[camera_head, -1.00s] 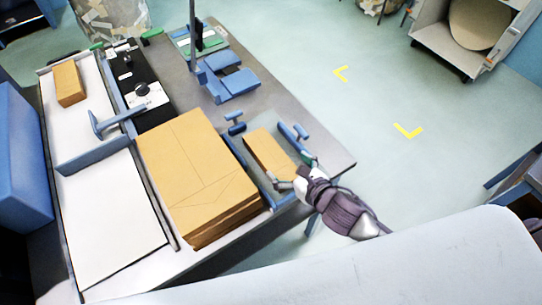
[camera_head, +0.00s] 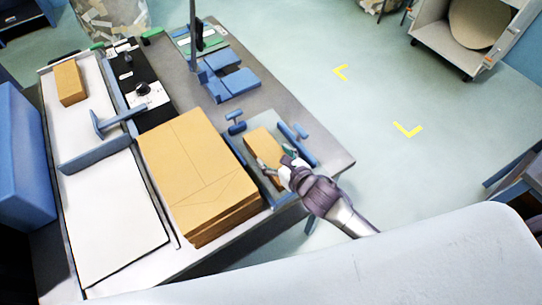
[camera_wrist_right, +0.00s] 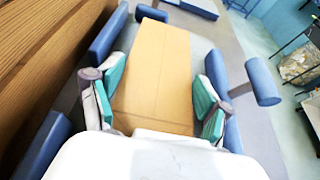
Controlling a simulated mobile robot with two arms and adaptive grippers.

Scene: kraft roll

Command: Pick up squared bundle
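The squared bundle (camera_head: 264,143) is a small tan kraft block lying between blue guides at the right end of the table. It also fills the middle of the right wrist view (camera_wrist_right: 155,75). My right gripper (camera_head: 275,160) is over the near end of the bundle. In the right wrist view its green-padded fingers (camera_wrist_right: 155,100) stand apart, one on each side of the bundle. A gap shows at least at the right finger; whether the left pad touches is hard to tell. My left gripper is not in view.
A large kraft stack (camera_head: 195,170) stands left of the bundle. Blue guides (camera_head: 298,145) and a blue T-handle (camera_head: 235,122) stand close around it. Floor to the right is clear.

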